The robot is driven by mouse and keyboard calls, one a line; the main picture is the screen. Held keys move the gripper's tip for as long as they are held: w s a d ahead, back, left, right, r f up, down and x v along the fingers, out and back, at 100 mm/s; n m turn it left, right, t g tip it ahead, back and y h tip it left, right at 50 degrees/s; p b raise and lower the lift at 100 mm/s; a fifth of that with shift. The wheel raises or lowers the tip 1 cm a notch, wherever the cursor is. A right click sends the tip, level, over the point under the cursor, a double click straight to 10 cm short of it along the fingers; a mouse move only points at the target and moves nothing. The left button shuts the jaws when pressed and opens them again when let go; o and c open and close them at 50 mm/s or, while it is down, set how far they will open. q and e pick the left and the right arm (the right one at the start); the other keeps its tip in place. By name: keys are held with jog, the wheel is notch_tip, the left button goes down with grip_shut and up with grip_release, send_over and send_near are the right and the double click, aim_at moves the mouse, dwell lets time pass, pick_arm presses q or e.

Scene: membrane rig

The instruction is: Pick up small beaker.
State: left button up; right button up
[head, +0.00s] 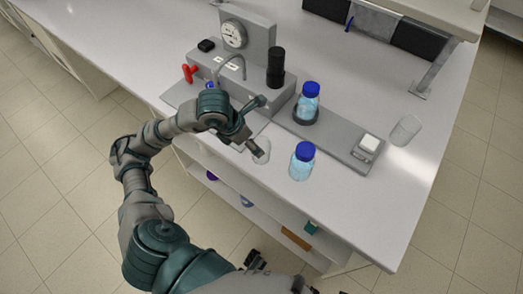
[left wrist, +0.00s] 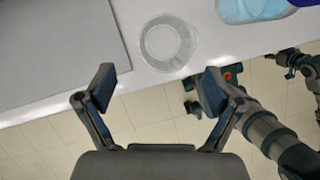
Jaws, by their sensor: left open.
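The small beaker (head: 262,151) is clear glass and stands near the front edge of the bench in the head view. In the left wrist view the beaker (left wrist: 168,42) is seen from above, beyond the fingertips and roughly centred between them. My left gripper (head: 258,128) is open and empty, close to the beaker; its two fingers (left wrist: 158,88) are spread wide. I cannot tell whether a finger touches the glass. Dark parts at the bottom of the head view look like my right gripper (head: 275,272), low and away from the bench; its jaws are unclear.
A blue-capped bottle (head: 302,161) stands just right of the beaker. Behind are a grey rig with a gauge (head: 233,35), a second capped bottle (head: 307,104) on a stirrer plate, and a larger glass beaker (head: 405,130). The bench front edge is close.

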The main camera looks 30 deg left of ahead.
pick_arm(q)
jog(key=x, duration=0.4)
jog(key=d+x, duration=0.1)
jog(key=x, duration=0.1)
jog(key=shift+w+b, duration=0.3)
jog(key=shift+b, duration=0.05)
jog(key=shift+r, duration=0.1)
pick_arm(e)
notch_tip(320, 180, up, 2)
jog(key=shift+w+d+r, duration=0.1)
jog(key=shift+d, duration=0.05)
pick_arm(q)
jog(key=shift+a, duration=0.25)
jog(key=c, duration=1.3)
jog(key=shift+o, duration=0.2)
jog(key=shift+d, duration=0.15)
